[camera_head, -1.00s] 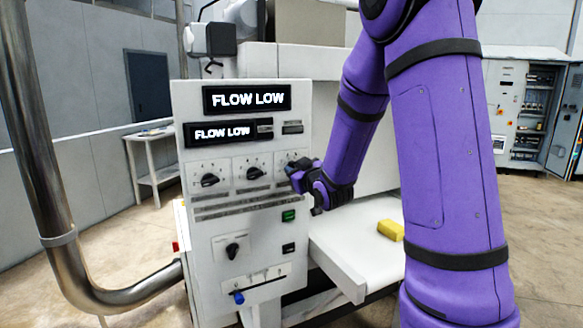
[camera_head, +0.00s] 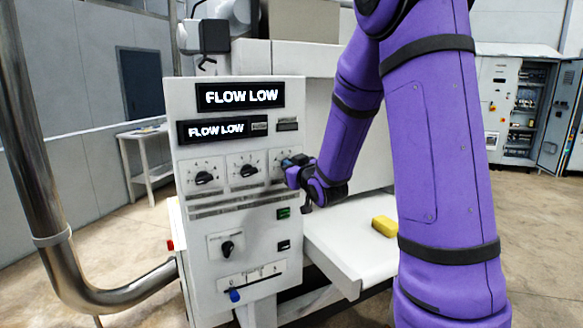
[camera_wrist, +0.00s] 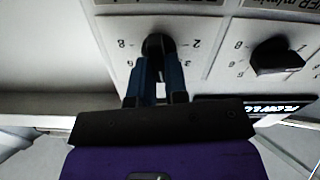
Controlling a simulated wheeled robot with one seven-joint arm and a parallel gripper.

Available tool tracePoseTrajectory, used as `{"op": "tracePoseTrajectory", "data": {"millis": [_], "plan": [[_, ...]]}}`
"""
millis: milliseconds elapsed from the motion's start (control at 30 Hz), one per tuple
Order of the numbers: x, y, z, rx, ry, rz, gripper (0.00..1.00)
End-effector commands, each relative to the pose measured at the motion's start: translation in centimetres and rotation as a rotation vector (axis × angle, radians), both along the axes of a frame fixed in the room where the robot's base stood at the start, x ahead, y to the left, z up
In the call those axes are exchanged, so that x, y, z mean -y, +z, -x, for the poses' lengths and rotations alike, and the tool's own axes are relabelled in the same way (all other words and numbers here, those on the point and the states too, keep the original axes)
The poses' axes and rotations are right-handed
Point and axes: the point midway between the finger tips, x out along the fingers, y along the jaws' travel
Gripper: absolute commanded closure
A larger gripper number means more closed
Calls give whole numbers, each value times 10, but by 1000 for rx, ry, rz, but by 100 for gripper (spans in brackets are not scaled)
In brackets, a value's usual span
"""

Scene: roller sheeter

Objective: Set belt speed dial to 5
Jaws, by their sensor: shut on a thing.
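The white control panel (camera_head: 238,225) stands in the middle of the head view. It has a row of three black dials near its upper half. My gripper (camera_head: 290,162) is at the rightmost dial of that row and covers most of it in the head view. In the wrist view my gripper (camera_wrist: 160,70) has its two blue fingers shut on a black dial knob (camera_wrist: 157,44). Numbers ring this knob, but the pointer position cannot be read. Another black dial (camera_wrist: 277,55) is beside it, apart from the fingers. The dial labels are only partly legible.
Two displays, the upper one (camera_head: 240,95) and the lower one (camera_head: 212,130), read "FLOW LOW". Below the row are a single dial (camera_head: 228,248), a green button (camera_head: 283,212) and a blue-handled slider (camera_head: 235,295). A yellow block (camera_head: 384,226) lies on the white shelf (camera_head: 345,245).

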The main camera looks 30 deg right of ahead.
Motion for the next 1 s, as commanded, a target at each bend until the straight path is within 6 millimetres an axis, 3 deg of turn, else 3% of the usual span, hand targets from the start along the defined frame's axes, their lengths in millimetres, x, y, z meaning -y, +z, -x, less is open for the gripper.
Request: {"op": "tracePoseTrajectory", "data": {"millis": [500,1000], "plan": [[2,0,1,47,0,-387,100],[3,-1,1,65,0,-534,100]]}}
